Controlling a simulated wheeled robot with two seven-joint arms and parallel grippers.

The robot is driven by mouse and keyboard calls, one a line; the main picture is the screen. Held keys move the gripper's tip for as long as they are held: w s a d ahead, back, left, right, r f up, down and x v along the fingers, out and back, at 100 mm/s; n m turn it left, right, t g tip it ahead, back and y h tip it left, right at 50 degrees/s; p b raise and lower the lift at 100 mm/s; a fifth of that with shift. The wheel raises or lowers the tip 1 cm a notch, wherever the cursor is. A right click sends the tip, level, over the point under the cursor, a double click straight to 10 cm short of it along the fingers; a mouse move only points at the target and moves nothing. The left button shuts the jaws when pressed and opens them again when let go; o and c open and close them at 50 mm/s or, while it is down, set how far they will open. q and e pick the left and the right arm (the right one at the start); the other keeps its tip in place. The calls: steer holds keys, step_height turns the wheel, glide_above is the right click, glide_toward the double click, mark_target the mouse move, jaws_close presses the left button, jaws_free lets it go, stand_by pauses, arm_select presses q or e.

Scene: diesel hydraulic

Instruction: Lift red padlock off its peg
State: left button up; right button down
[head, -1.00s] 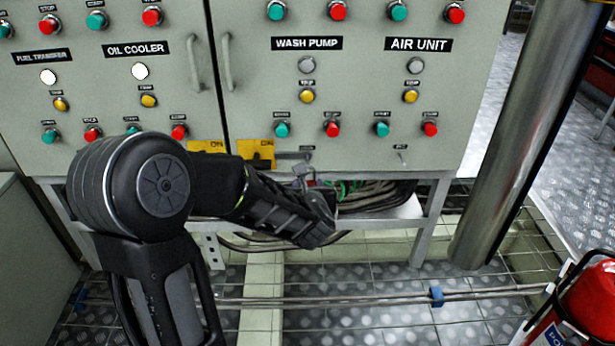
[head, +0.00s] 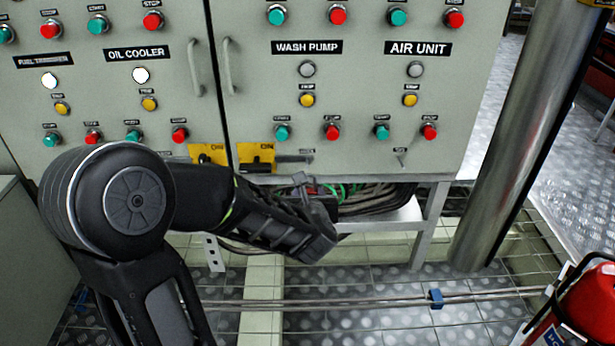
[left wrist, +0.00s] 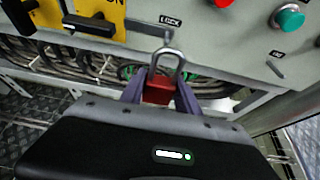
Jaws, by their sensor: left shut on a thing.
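The red padlock (left wrist: 158,92), with its grey shackle (left wrist: 180,62) up, sits between the purple-grey fingers of my left gripper (left wrist: 160,98), which is shut on its body. The peg (left wrist: 168,36) under the LOCK label is just above the shackle in the wrist view. In the head view the shackle appears below the peg and apart from it. My right gripper is not in view.
The grey control cabinet (head: 350,115) with buttons stands ahead. Two yellow ON switch plates (head: 254,153) are left of the peg. Cables (head: 375,198) run below the cabinet. A steel column (head: 510,140) and a red extinguisher (head: 590,305) are on the right.

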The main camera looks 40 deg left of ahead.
arm_select(q)
steer(key=shift+r+p+v, duration=0.25)
steer(key=shift+p+v, duration=0.2)
steer(key=shift+v, duration=1.1)
steer(key=shift+w, duration=0.15)
